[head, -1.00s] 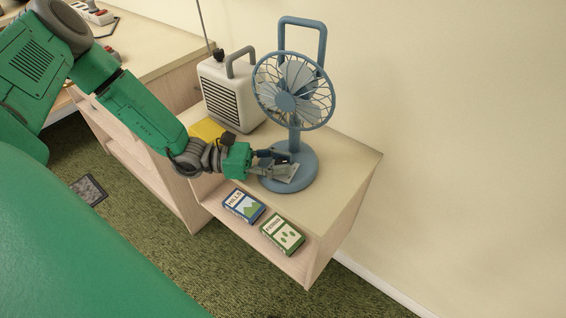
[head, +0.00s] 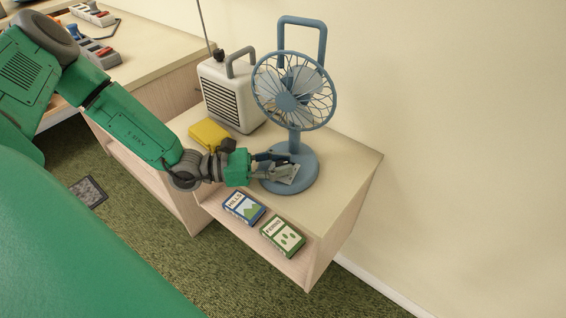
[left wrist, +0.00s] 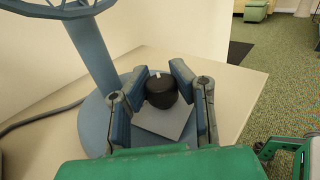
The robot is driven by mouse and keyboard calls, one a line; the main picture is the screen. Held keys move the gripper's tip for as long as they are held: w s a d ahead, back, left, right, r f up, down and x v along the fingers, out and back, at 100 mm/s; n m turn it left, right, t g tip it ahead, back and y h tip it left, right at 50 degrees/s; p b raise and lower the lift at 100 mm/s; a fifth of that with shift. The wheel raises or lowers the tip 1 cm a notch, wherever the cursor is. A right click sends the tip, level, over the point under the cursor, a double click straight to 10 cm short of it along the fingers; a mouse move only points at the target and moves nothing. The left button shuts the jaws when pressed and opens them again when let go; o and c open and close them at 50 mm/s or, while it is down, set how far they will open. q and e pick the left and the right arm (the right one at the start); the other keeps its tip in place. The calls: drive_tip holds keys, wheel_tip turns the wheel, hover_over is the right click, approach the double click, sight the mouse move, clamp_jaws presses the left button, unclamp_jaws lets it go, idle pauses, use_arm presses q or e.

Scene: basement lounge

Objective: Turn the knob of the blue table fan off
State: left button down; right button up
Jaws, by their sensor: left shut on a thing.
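The blue table fan (head: 292,92) stands upright on the cabinet top, its round base (head: 308,176) flat on the surface. It also shows in the left wrist view, with its base (left wrist: 94,127) and post (left wrist: 92,52). The black knob (left wrist: 162,91) has a small white mark and sits on a light grey plate (left wrist: 172,122) on the base. My left gripper (head: 286,166) is at the base, and in the left wrist view its fingers (left wrist: 161,90) lie on both sides of the knob, shut on it. The knob is hidden in the head view.
A white heater-like box (head: 226,92) with a grey handle stands left of the fan, with a yellow object (head: 208,134) in front of it. Two small boxes, blue (head: 244,208) and green (head: 283,236), lie on the shelf below. The cabinet top's right part (head: 345,170) is clear.

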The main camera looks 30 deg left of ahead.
idle(0.8)
use_arm(q)
drive_tip(key=c, duration=1.3)
unclamp_jaws()
drive_tip(key=shift+a, duration=0.1)
drive_tip(key=v, duration=1.2)
